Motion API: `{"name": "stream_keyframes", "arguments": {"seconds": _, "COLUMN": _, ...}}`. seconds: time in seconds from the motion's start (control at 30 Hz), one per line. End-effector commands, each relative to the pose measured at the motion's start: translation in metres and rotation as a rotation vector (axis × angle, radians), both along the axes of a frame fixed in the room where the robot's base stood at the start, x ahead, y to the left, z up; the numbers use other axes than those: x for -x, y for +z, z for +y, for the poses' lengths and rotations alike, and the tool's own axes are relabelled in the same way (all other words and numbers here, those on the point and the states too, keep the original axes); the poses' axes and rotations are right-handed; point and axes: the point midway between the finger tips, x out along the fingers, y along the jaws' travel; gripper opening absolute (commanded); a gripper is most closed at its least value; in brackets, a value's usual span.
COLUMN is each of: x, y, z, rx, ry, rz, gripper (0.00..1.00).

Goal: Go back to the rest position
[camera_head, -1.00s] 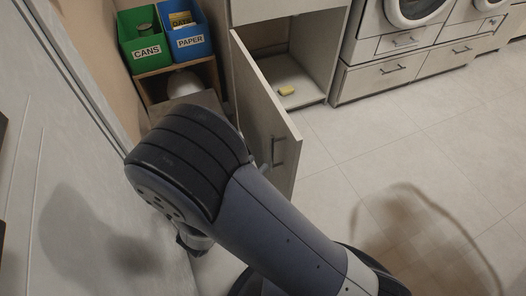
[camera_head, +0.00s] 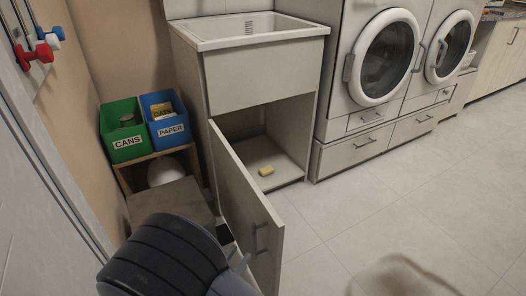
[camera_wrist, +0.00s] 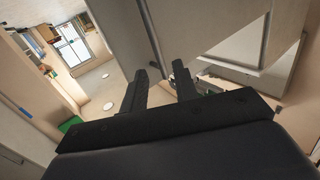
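My gripper (camera_wrist: 160,88) shows in the wrist view with its two dark fingers spread apart and nothing between them. The wrist view is tilted, with a window and ceiling at its upper left and a pale cabinet surface close beyond the fingers.
The sink cabinet (camera_head: 265,75) stands open with a yellow sponge (camera_head: 266,171) inside. A green CANS bin (camera_head: 123,130) and a blue PAPER bin (camera_head: 166,119) sit on a small shelf. Washing machines (camera_head: 384,58) stand at the right. The floor (camera_head: 400,200) at the right is clear.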

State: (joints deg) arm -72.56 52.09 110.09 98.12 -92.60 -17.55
Motion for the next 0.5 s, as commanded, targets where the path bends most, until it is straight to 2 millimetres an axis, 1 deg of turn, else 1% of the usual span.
{"name": "stream_keyframes", "arguments": {"seconds": 0.03, "x": -0.008, "y": -0.003, "z": -0.005, "rx": -0.001, "ry": -0.005, "rz": 0.0, "gripper": 0.28}}
{"name": "stream_keyframes", "arguments": {"seconds": 0.3, "x": -0.045, "y": -0.002, "z": -0.024, "rx": -0.001, "ry": -0.005, "rz": 0.0, "gripper": 0.28}}
{"name": "stream_keyframes", "arguments": {"seconds": 0.5, "x": -0.065, "y": -0.001, "z": -0.032, "rx": 0.0, "ry": -0.003, "rz": 0.0, "gripper": 0.28}}
